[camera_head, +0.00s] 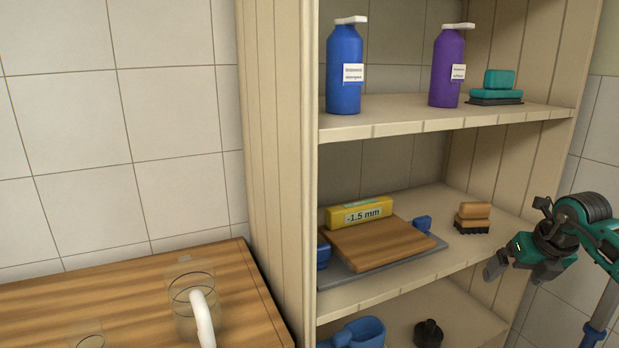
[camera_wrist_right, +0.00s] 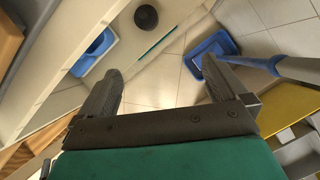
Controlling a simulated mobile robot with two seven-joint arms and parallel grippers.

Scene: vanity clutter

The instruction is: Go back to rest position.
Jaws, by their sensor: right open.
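My right gripper (camera_head: 517,268) is at the right of the head view, in front of the right edge of the shelf unit (camera_head: 280,120). Its green and black arm comes in from the right edge. In the right wrist view the two dark fingers stand wide apart, and the right gripper (camera_wrist_right: 161,70) is open with nothing between its fingers. It touches nothing that I can see. My left gripper is not in the head view.
The shelves hold a blue bottle (camera_head: 344,75), a purple bottle (camera_head: 446,75), brushes (camera_head: 473,217), a wooden board (camera_head: 375,243) and a yellow box (camera_head: 359,213). A wooden counter (camera_head: 100,290) is at left. The wrist view shows a blue dustpan-like object (camera_wrist_right: 213,47) on the tiled floor.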

